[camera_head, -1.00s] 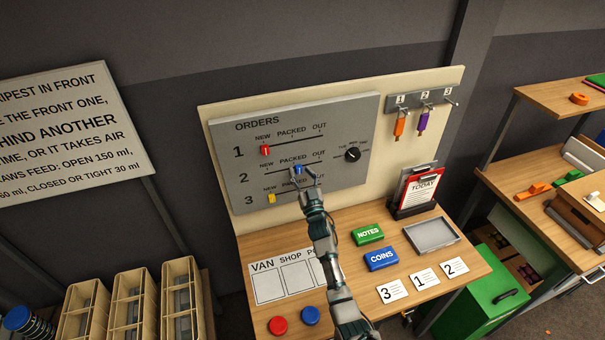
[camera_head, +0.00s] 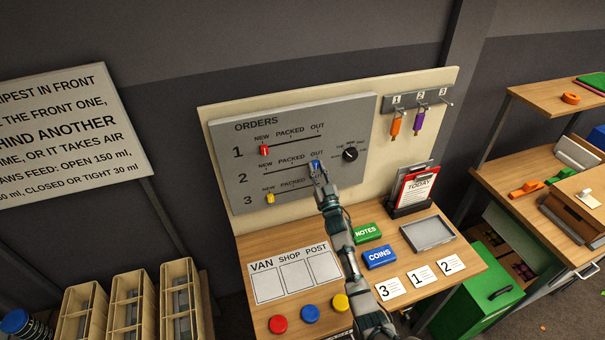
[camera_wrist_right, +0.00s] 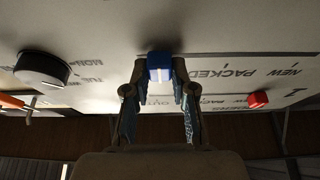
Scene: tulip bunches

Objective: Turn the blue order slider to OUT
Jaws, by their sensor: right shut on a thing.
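The blue slider (camera_head: 315,164) is on row 2 of the grey ORDERS board (camera_head: 225,150), at the right end of its track by the OUT label. My right gripper (camera_head: 319,170) is at the board, shut on the blue slider. In the right wrist view, the blue slider (camera_wrist_right: 159,66) sits between the fingertips of my right gripper (camera_wrist_right: 159,88). The red slider (camera_head: 265,150) is at NEW on row 1. The yellow slider (camera_head: 270,197) is at NEW on row 3. My left gripper is not in view.
A black dial (camera_head: 350,154) is right of the slider tracks. Keys hang from a rack (camera_head: 420,97) at the upper right. The desk below holds a green NOTES block (camera_head: 367,233), a blue COINS block (camera_head: 380,257), a grey tray (camera_head: 428,233) and several round buttons.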

